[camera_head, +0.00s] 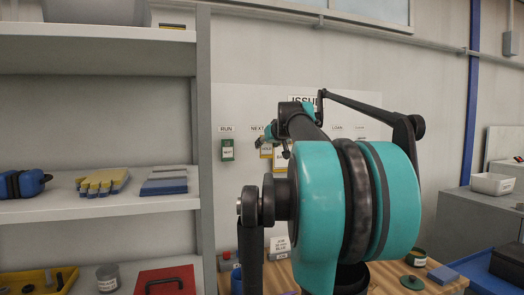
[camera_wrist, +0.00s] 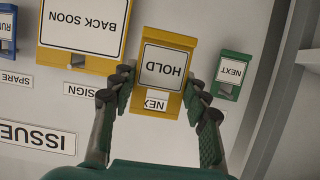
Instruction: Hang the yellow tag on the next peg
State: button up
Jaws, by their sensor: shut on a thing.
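The yellow tag (camera_wrist: 168,70) with a white HOLD face is between the fingers of my gripper (camera_wrist: 160,93), which is shut on its two sides. In the wrist view, which is upside down, it sits over the board beside the NEXT label (camera_wrist: 156,104), partly covering it. The peg is hidden, so I cannot tell whether the tag is on it. In the head view the NEXT label (camera_head: 257,128) is on the wall board, with the yellow tag (camera_head: 266,150) just below, partly behind my gripper (camera_head: 278,140).
A green tag (camera_head: 227,150) lettered NEXT hangs under the RUN label (camera_head: 226,129). A larger yellow BACK SOON sign (camera_wrist: 83,28) hangs beside the held tag, with a blue tag (camera_wrist: 7,28) past it. Shelves (camera_head: 100,207) stand left of the board.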

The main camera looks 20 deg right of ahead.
jog(key=shift+w+f, duration=0.2)
jog(key=shift+w, duration=1.85)
jog(key=shift+w+f, duration=0.2)
jog(key=shift+w, duration=1.8)
jog(key=shift+w+f, duration=0.35)
jog(key=shift+w, duration=0.25)
jog(key=o, duration=0.9)
jog(key=shift+w+f, duration=0.15)
jog(key=shift+w, duration=0.1)
jog(key=shift+o, duration=0.2)
jog(key=shift+s, duration=0.2)
